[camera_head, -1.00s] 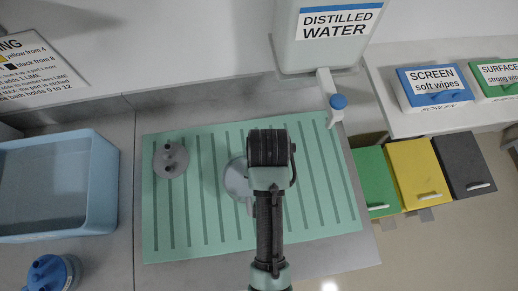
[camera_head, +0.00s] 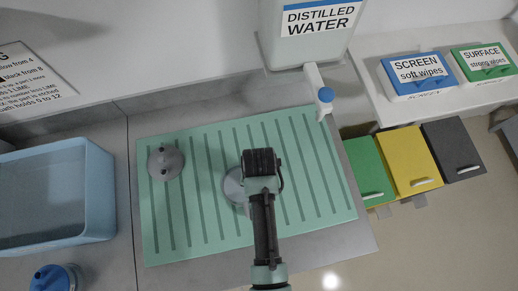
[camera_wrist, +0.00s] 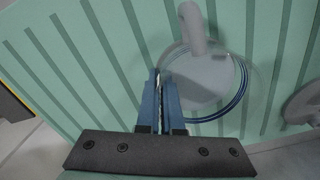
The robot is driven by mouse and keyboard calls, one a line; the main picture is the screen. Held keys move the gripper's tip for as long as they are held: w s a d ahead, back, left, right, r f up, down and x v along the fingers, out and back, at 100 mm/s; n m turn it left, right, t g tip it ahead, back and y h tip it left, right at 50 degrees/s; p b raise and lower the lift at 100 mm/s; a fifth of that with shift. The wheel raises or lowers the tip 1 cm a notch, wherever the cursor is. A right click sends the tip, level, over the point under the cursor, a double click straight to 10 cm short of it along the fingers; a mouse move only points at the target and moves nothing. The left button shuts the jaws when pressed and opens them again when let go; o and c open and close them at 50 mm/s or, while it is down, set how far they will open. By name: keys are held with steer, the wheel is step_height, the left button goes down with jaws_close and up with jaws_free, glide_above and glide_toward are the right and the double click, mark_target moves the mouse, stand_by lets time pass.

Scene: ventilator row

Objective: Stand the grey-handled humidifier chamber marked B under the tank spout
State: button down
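A round clear-grey chamber (camera_head: 232,186) stands on the green ribbed mat (camera_head: 290,215), partly hidden under my wrist. In the wrist view the chamber (camera_wrist: 212,85) shows a grey handle (camera_wrist: 193,22) on top and blue rings at its rim. No letter B is readable. My gripper (camera_wrist: 165,82) has its blue fingers close together, beside the chamber in the picture, with nothing visible between them. In the head view my wrist hides the fingers. The distilled water tank (camera_head: 305,45) stands at the back, its spout (camera_head: 314,78) with a blue knob reaching over the mat's back right corner.
A second grey round part (camera_head: 166,162) with knobs stands on the mat's left. A blue basin (camera_head: 100,205) and a blue-lidded jar (camera_head: 55,279) are at left. Wipes boxes (camera_head: 416,75) and coloured bins (camera_head: 408,160) are at right.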

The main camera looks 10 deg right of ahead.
steer(key=c, duration=1.1)
jaws_free()
steer(key=shift+f, duration=0.1)
